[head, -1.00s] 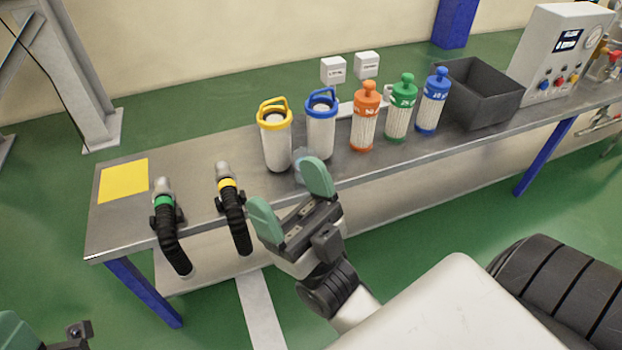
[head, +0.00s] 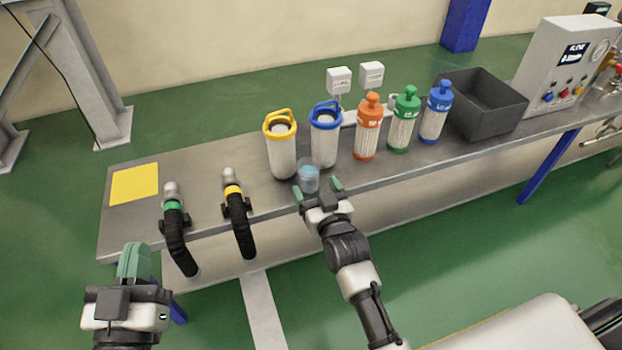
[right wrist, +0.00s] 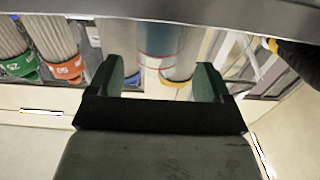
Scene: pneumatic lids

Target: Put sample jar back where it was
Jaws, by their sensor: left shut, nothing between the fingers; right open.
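The sample jar (head: 308,177) is a small clear jar with blue liquid, upright near the bench's front edge, in front of the yellow-lidded and blue-lidded canisters. My right gripper (head: 318,190) is open and empty just in front of the jar, its fingers toward it. In the right wrist view the translucent jar (right wrist: 158,42) shows beyond the gap between the open fingers (right wrist: 160,80); I cannot tell whether they touch it. My left gripper (head: 134,262) is shut and empty, in front of the bench's left end.
The yellow-lidded canister (head: 282,150) and blue-lidded canister (head: 324,140) stand close behind the jar. Orange (head: 367,130), green (head: 403,122) and blue (head: 435,112) capped cartridges stand to the right. Two black hoses (head: 178,245) hang at the left, near a yellow square (head: 135,184). A dark bin (head: 490,108) stands farther right.

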